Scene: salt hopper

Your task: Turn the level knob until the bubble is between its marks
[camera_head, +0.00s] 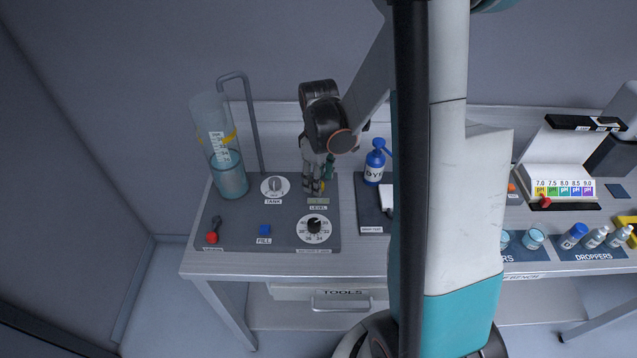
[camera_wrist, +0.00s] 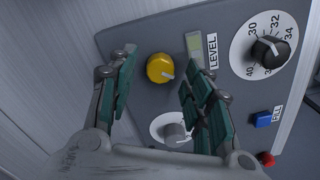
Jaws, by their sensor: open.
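The level knob is a yellow round knob with a white pointer line (camera_wrist: 160,68), on the grey panel in the wrist view. The level vial (camera_wrist: 193,46) is a pale greenish strip beside it, by the LEVEL label (camera_wrist: 212,50); its bubble and marks are too small to make out. In the head view the vial (camera_head: 318,200) shows just below my gripper (camera_head: 317,180), which mostly hides the knob. My gripper, also in the wrist view (camera_wrist: 158,90), is open, its teal-padded fingers on either side of the yellow knob. I cannot tell whether they touch it.
The panel (camera_head: 225,235) also carries the TANK knob (camera_head: 275,187), a black dial (camera_head: 314,229), a blue FILL button (camera_head: 265,229) and a red-ended lever (camera_head: 212,237). A clear cylinder (camera_head: 230,180) stands at left. A blue bottle (camera_head: 374,165) stands to the right.

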